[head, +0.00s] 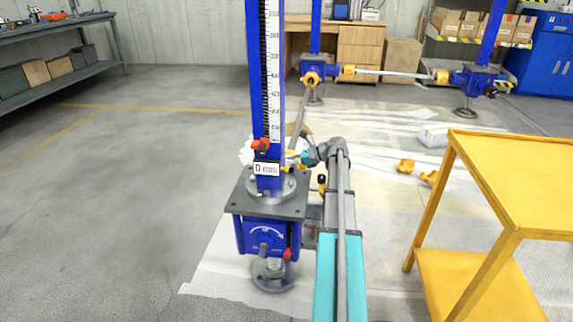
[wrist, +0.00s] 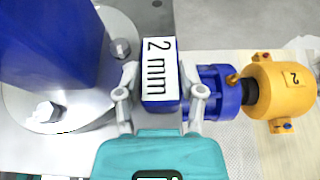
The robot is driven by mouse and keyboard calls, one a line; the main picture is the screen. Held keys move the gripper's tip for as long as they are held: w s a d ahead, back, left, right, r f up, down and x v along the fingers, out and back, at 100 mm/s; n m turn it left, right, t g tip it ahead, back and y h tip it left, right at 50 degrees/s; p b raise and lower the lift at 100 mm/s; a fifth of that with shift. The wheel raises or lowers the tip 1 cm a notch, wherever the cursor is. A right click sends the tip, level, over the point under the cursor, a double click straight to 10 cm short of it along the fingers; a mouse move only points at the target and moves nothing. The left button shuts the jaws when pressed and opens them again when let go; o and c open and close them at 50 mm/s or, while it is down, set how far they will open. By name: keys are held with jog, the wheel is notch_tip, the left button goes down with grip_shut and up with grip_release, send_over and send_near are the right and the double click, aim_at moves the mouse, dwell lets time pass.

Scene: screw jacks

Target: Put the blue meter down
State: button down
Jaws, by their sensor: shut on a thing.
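The blue meter (wrist: 160,105) is a small blue block with a white face reading "2 mm". My gripper (wrist: 161,95) is shut on it, with one finger on each side, in the wrist view. The meter is beside a blue column (wrist: 45,45) that rises from a round grey flange. I cannot tell whether the meter touches anything below it. In the head view my gripper (head: 302,157) is just right of the near jack's column, and the held meter cannot be made out there. A red-topped meter reading "0 mm" (head: 266,169) is at the foot of that column.
A near blue screw jack (head: 268,238) stands left of my arm. A yellow table (head: 530,185) is at the right. An orange coupling marked "2" (wrist: 283,85) is right of the meter. Far jacks (head: 478,80) are joined by shafts. Open floor lies left.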

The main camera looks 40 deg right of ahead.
jog(key=shift+f, duration=0.1)
jog(key=shift+c, duration=1)
grip_release()
jog(key=shift+d+r, duration=0.1)
jog(key=shift+r, duration=0.15)
jog(key=p+v, duration=0.4)
jog(key=v, duration=0.8)
jog(key=shift+p, duration=0.35)
